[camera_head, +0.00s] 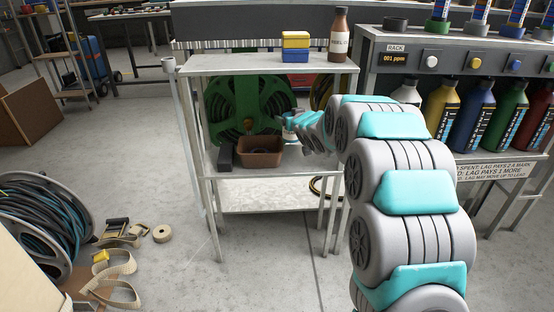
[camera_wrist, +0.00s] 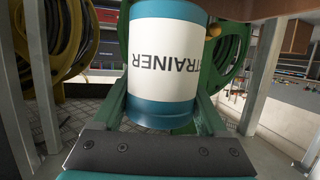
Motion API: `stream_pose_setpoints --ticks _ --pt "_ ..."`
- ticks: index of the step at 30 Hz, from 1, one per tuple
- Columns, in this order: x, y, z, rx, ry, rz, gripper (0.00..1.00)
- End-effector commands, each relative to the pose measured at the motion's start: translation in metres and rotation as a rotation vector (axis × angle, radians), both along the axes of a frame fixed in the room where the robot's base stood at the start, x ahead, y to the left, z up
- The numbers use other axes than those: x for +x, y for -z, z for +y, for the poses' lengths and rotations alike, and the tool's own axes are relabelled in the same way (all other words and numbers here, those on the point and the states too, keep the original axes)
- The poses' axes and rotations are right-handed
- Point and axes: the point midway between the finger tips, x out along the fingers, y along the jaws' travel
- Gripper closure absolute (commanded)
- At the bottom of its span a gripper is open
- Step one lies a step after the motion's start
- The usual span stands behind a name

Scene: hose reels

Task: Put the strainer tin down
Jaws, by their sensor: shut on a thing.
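The strainer tin (camera_wrist: 163,65) is white with blue bands, and part of its name reads upside down in the wrist view. My gripper (camera_wrist: 161,108) is shut on it, with a finger on either side. In the head view my arm reaches into the shelf unit, and my gripper (camera_head: 291,127) is above the lower shelf (camera_head: 226,184), just right of a brown tray (camera_head: 261,151). The tin is small and hard to make out there. I cannot tell whether its base touches the shelf.
A green hose reel (camera_head: 246,106) stands behind the tray, and a yellow reel (camera_wrist: 62,38) shows in the wrist view. A dark block (camera_head: 225,153) sits left of the tray. A yellow-and-blue box (camera_head: 295,47) and a brown bottle (camera_head: 338,36) stand on the top shelf.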

Motion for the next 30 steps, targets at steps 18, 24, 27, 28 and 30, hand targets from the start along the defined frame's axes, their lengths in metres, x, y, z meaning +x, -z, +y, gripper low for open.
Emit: stream_pose_setpoints --ticks 18,24,27,28,30 --pt "0.030 0.049 -0.045 -0.002 0.022 0.006 0.89" --pt "0.030 0.069 -0.044 0.000 0.020 0.000 0.89" --pt "0.030 0.075 -0.044 0.001 0.021 0.001 0.89" --pt "0.030 0.078 -0.044 -0.001 0.021 0.002 0.89" --pt "0.030 0.088 -0.045 -0.001 0.022 0.005 0.89"
